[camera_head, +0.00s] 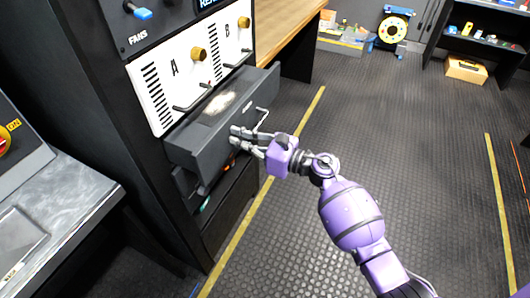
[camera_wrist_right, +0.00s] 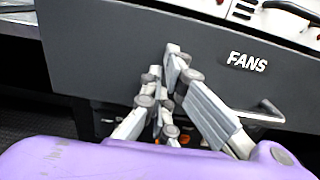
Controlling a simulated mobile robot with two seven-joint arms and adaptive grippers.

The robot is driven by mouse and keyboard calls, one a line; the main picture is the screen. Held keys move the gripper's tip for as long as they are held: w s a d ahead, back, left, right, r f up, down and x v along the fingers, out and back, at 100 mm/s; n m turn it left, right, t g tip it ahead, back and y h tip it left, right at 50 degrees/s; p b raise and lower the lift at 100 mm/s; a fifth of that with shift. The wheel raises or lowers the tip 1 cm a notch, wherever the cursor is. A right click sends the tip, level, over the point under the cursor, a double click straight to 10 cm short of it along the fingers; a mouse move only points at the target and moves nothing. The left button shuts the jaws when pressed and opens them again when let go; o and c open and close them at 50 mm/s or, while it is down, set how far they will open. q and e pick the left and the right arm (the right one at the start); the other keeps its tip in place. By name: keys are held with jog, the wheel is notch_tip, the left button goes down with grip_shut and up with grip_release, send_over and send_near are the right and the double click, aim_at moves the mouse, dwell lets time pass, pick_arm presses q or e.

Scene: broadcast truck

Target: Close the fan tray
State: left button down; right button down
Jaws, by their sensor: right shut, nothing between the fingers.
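The fan tray (camera_head: 208,147) is a dark grey drawer that sticks out of the black rack below the white A and B panels. A light patch shows inside it. Its front, lettered FANS, fills much of the right wrist view (camera_wrist_right: 90,55), with a bar handle at the right. My right gripper (camera_head: 237,138) is at the tray's front face, left of the handle, shut and empty. Its fingertips (camera_wrist_right: 173,62) overlap the front in the wrist view; I cannot tell if they touch. My left gripper is not in view.
White panels A and B (camera_head: 173,68) carry brass knobs and black handles just above the tray. A grey console (camera_head: 75,205) stands at the left. A wooden worktop (camera_head: 285,25) lies behind the rack. The ribbed floor (camera_head: 400,110) to the right is clear.

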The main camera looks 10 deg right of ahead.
aim_at(207, 103)
jog(key=b+x, duration=0.3)
jog(key=x, duration=0.7)
jog(key=shift+w+a+f, duration=0.1)
jog(key=shift+w+a, duration=0.05)
jog(key=shift+w, duration=0.05)
jog(key=shift+w+a, duration=0.15)
jog(key=shift+a, duration=0.1)
